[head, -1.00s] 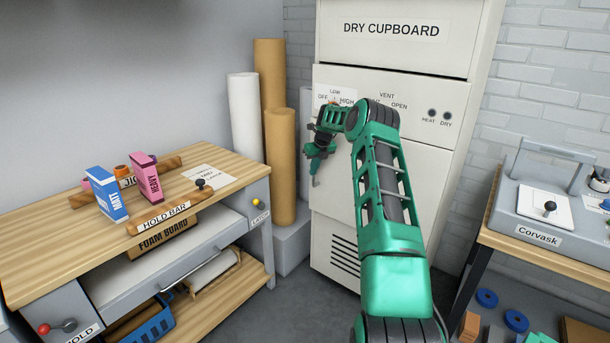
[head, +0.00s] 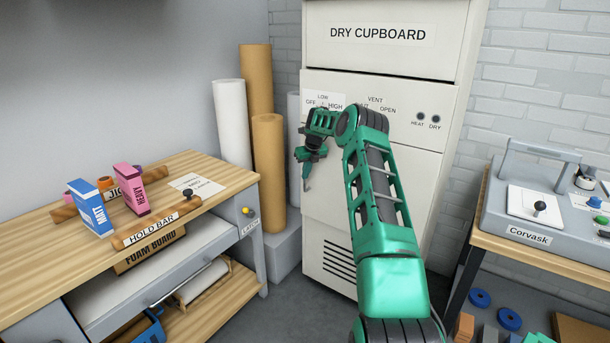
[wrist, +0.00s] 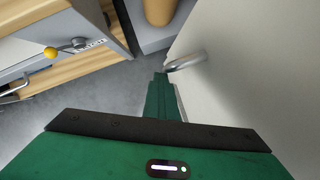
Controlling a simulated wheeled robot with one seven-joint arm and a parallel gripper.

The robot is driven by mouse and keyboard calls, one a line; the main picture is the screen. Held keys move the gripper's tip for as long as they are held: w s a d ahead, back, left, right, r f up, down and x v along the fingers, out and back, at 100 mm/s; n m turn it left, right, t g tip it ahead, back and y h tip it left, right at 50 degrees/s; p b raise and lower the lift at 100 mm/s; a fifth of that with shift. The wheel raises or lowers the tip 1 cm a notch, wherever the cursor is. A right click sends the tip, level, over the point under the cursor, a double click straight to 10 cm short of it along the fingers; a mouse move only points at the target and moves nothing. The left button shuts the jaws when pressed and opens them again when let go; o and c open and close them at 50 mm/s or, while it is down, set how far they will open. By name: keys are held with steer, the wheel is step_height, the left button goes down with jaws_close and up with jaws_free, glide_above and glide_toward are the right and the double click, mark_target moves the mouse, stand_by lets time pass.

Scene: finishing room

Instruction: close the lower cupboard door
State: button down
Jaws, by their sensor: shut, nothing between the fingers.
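The dry cupboard (head: 388,70) stands at the back, pale cream. Its lower door (head: 349,226) has vent slots near the bottom and sits below the control panel. My arm hides part of the door, and I cannot tell whether it is fully flush. My gripper (head: 307,170) points down at the door's left side, shut and empty. In the wrist view a metal handle (wrist: 187,62) stands out from the pale door face (wrist: 250,75) on the right. The tip of my gripper (wrist: 161,80) is right by the handle's end; I cannot tell whether they touch.
A wooden bench (head: 218,166) with boxes and a drawer stands at left, its yellow knob (head: 247,210) near the cupboard. Paper rolls (head: 268,170) stand between bench and cupboard. Another bench (head: 560,262) with a grey machine (head: 500,215) is at right. Some grey floor shows between them.

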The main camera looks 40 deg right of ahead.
steer(key=s+a+r, duration=0.5)
steer(key=r, duration=0.4)
steer(key=shift+s, duration=0.35)
steer(key=shift+r, duration=0.15)
steer(key=s+a+r+n+g, duration=0.1)
steer(key=s+a+r+n, duration=0.4)
steer(key=s, duration=0.3)
steer(key=s+a+r+n+g+h, duration=0.1)
steer(key=s+a+r+n, duration=0.1)
steer(key=s+a+n, duration=0.5)
steer(key=s+a+r+n+g, duration=0.1)
steer(key=s+a+r+n, duration=0.35)
steer(key=s, duration=0.45)
steer(key=s+a+f+n, duration=0.1)
steer(key=s+a+n, duration=0.3)
steer(key=s, duration=0.5)
steer(key=s+a+f+n+y, duration=0.1)
steer(key=s+a+n, duration=0.3)
steer(key=s, duration=0.6)
steer(key=s+a+f+n+g+y, duration=0.1)
steer(key=s+a+f+n, duration=0.2)
steer(key=s+n, duration=0.4)
steer(key=s+a, duration=0.1)
steer(key=s, duration=0.2)
steer(key=shift+s+a+f, duration=0.15)
steer(key=shift+s+f, duration=0.05)
steer(key=shift+s, duration=0.05)
